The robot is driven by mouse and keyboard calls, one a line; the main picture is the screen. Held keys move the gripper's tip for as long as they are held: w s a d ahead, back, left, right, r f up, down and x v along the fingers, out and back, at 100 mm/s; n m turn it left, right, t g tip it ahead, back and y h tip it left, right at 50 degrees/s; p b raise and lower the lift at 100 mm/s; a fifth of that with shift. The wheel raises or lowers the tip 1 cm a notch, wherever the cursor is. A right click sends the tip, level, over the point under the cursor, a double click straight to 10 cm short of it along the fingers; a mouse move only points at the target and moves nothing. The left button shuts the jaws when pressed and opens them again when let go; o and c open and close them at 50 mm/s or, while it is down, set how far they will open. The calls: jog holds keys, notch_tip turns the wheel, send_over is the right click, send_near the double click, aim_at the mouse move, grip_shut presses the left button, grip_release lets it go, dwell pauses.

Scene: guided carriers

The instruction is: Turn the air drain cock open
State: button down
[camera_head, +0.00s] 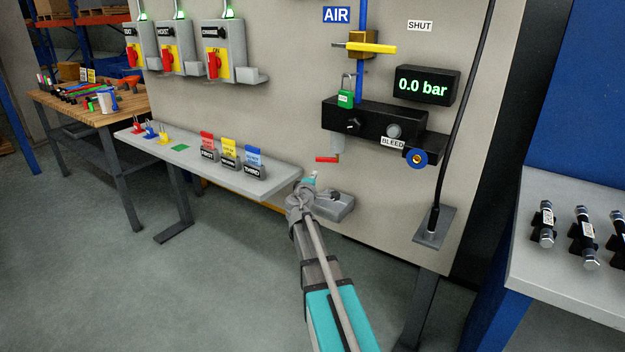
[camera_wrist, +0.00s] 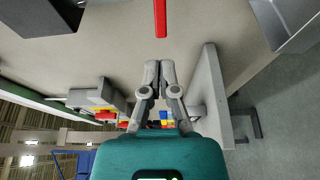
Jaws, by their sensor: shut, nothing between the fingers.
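The air drain cock's red lever (camera_head: 327,159) hangs under the pale filter bowl (camera_head: 337,145) below the black air unit (camera_head: 373,122). It lies roughly crosswise in the head view. In the wrist view the red lever (camera_wrist: 160,18) comes in at the top edge, beyond the fingertips, with a visible gap. My gripper (camera_wrist: 160,66) has its two grey fingers together and empty. In the head view my gripper (camera_head: 314,178) is small, just below the red lever, and its fingers are hard to make out.
The display (camera_head: 423,85) reads 0.0 bar. A yellow handle (camera_head: 371,47) lies crosswise on the blue pipe beside the SHUT label. A green padlock (camera_head: 345,99) hangs on the unit. A grey shelf (camera_head: 215,162) with padlocks and tags projects at left. Black cable hangs at right.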

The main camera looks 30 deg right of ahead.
aim_at(322, 160)
jog(key=x, duration=1.1)
jog(key=shift+w, duration=0.1)
